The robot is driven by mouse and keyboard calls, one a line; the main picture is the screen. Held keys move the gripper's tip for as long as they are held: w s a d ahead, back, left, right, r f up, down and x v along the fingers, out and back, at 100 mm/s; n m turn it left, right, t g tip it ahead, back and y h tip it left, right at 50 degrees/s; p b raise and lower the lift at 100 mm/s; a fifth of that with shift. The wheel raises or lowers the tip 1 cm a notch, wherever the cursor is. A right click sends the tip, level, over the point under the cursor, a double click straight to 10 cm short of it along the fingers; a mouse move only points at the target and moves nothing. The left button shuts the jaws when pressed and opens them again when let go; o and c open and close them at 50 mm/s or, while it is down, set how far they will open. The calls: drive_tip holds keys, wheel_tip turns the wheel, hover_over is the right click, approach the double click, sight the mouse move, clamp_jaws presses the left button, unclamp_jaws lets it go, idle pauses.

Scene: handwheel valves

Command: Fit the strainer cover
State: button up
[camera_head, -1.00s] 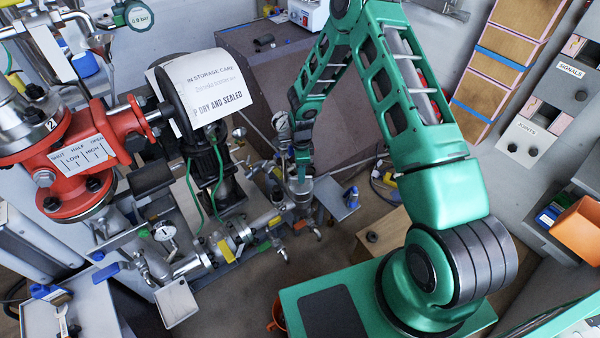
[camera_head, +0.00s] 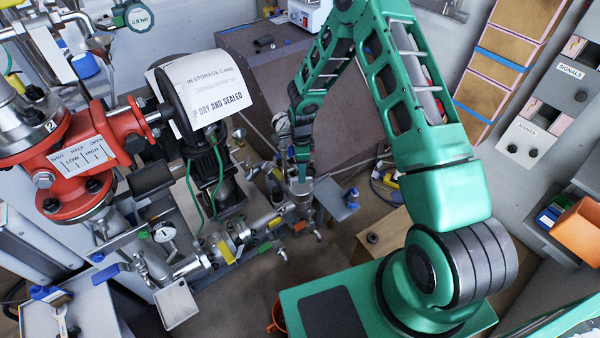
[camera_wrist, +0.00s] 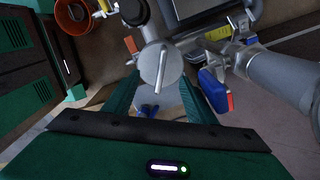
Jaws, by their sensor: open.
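A round grey strainer cover (camera_wrist: 148,66) with a raised bar handle shows in the wrist view, just ahead of my fingertips. It appears to lie on the grey pipe fitting; whether it is fully seated I cannot tell. My gripper (camera_wrist: 160,82) is open, with one green finger on each side below the disc and nothing clearly held between them. In the head view my gripper (camera_head: 302,178) points down over the upright grey strainer body (camera_head: 300,188) at the end of the pipe run. The fingers there are small and partly hide the cover.
A blue-handled part (camera_wrist: 213,90) and a thick grey pipe (camera_wrist: 275,75) stand close on the right in the wrist view. An orange bucket (camera_wrist: 73,16) is at upper left. A small grey shelf (camera_head: 337,198) with a blue item adjoins the strainer. A red valve (camera_head: 95,155) stands left.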

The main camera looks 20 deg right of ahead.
drive_tip(key=shift+r, duration=2.75)
drive_tip(key=shift+f, duration=0.25)
drive_tip(key=c, duration=0.7)
drive_tip(key=shift+f, duration=0.5)
drive_tip(key=c, duration=0.5)
drive_tip(key=shift+f, duration=2.5)
clamp_jaws()
wheel_tip(320, 180, up, 6)
